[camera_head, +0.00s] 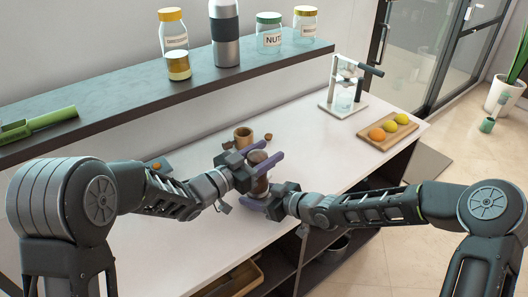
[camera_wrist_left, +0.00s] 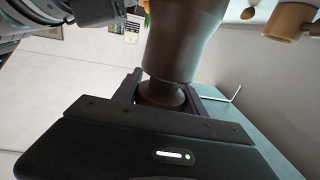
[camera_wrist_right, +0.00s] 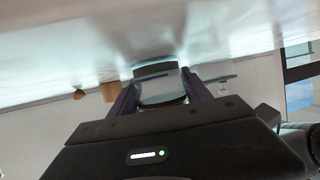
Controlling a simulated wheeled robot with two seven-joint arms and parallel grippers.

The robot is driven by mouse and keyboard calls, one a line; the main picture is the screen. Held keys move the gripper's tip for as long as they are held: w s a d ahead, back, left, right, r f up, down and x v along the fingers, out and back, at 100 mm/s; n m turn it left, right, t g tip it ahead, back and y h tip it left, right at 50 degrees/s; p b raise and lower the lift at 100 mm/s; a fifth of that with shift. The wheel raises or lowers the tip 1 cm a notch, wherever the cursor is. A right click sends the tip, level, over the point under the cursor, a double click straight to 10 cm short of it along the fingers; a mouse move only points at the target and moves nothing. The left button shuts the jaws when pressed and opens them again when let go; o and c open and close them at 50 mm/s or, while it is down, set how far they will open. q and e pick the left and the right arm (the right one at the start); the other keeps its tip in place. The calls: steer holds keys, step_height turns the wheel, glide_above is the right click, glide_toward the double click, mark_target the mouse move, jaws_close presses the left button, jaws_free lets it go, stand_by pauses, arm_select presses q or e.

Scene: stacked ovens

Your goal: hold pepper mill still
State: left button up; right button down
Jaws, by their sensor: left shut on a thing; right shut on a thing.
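The pepper mill (camera_head: 259,173) is dark brown and stands upright on the white counter, partly hidden by both grippers. My left gripper (camera_head: 264,156) is shut on its upper part. In the left wrist view the brown mill (camera_wrist_left: 183,45) narrows to a neck between the fingers. My right gripper (camera_head: 258,196) is shut on its lower part, below my left gripper. In the right wrist view a pale, shiny lower section of the mill (camera_wrist_right: 160,88) sits between the fingers, close to the counter surface.
A wooden mug (camera_head: 243,136) stands just behind the grippers. A juicer (camera_head: 345,88) and a board (camera_head: 381,138) with fruit are at the counter's right. A dark shelf (camera_head: 120,98) with jars runs along the back. The front left counter is clear.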

arm_select(q)
steer(key=m+g+h, duration=0.1)
steer(key=m+g, duration=0.2)
steer(key=g, duration=0.1)
steer(key=s+m+g+h, duration=0.1)
steer(key=m+g+h, duration=0.1)
steer(key=m+g, duration=0.1)
steer(key=s+d+m+g+h, duration=0.1)
steer(key=m+g, duration=0.2)
steer(key=g, duration=0.3)
steer(key=shift+s+f+h, duration=0.1)
steer(key=shift+s+h, duration=0.15)
steer(key=shift+h, duration=0.05)
steer(key=shift+g, duration=0.3)
steer(key=shift+w+a, duration=0.1)
steer(key=shift+a, duration=0.05)
steer(key=o, duration=1.4)
steer(key=shift+c, duration=0.2)
steer(key=shift+a, duration=0.1)
steer(key=w+a, duration=0.1)
steer(key=a, duration=1.1)
